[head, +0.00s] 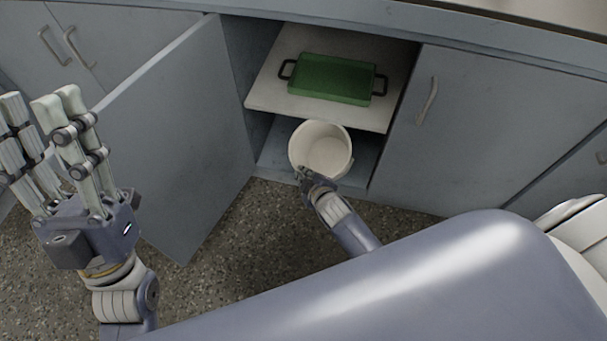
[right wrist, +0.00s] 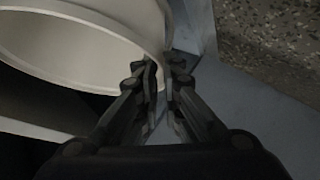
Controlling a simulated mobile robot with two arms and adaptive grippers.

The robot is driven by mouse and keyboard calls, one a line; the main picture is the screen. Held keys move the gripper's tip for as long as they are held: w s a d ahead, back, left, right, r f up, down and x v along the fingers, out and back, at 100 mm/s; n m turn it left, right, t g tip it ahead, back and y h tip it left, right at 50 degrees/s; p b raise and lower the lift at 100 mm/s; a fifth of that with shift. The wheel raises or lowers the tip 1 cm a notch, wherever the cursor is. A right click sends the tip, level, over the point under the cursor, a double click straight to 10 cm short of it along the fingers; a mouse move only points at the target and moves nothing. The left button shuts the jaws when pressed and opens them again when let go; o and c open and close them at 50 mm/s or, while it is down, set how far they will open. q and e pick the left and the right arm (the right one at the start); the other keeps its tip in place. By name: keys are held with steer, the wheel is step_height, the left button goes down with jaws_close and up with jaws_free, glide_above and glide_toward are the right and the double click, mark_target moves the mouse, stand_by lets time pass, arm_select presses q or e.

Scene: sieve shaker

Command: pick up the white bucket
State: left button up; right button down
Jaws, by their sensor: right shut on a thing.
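The white bucket (head: 322,146) is at the lower opening of the open cabinet, below the shelf, with its open mouth facing up toward me. My right gripper (head: 305,175) is at the bucket's near left rim, shut on it. In the right wrist view the bucket (right wrist: 85,45) fills the upper left, and the fingers of my right gripper (right wrist: 162,85) close on its rim from both sides. The bucket's bottom is hidden, so I cannot tell if it touches the cabinet floor. My left gripper (head: 38,105) is raised at the left, empty, with its fingers pointing up and apart.
A green tray (head: 332,80) with dark handles sits on the cabinet shelf (head: 275,95) above the bucket. The open cabinet door (head: 185,140) stands to the left, beside my left gripper. A closed door (head: 470,130) is to the right. The speckled floor (head: 235,250) in front is clear.

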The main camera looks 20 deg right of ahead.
steer(key=shift+s+a, duration=0.1)
steer(key=c, duration=1.7)
jaws_free()
steer(key=v, duration=1.2)
